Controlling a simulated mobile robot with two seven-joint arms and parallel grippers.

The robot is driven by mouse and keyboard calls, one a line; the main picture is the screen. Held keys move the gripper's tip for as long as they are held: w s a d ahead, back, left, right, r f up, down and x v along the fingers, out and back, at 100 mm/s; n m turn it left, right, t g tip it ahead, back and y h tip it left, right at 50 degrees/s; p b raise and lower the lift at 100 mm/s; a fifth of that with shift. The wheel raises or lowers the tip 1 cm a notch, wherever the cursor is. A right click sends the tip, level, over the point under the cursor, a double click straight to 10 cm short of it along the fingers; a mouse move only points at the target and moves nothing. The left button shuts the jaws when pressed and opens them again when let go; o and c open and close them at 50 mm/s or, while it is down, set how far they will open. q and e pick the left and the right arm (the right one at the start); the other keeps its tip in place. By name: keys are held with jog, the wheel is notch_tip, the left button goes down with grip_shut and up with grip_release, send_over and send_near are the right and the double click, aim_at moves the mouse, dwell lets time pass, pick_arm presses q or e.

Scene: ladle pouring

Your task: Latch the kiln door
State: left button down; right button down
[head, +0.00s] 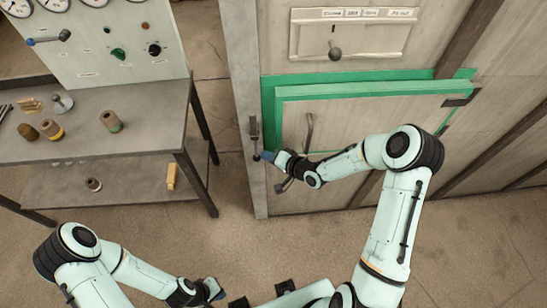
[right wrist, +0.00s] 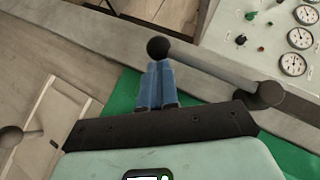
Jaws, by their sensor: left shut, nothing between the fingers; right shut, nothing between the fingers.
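The kiln door (head: 375,117), pale with a green edge, stands in a green frame; I cannot tell whether it is fully closed. It has a dark bar handle (head: 309,132). A grey latch lever (right wrist: 210,70) with a black ball knob (right wrist: 158,47) is on the post left of the door; it also shows in the head view (head: 254,132), hanging down. My right gripper (head: 266,156) is shut and empty, its blue fingertips (right wrist: 160,64) at the knob, touching or nearly so. My left gripper (head: 216,291) is shut and empty, low at the front, away from the door.
A grey metal table (head: 150,135) with spools and small items stands left of the kiln, under a gauge panel (head: 105,45). A slotted plate with a black knob (head: 335,53) is above the door. The floor (head: 150,235) before the table is clear.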

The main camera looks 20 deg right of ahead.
pick_arm(q)
jog(key=shift+f, duration=0.1)
pick_arm(e)
jog(key=shift+f, duration=0.1)
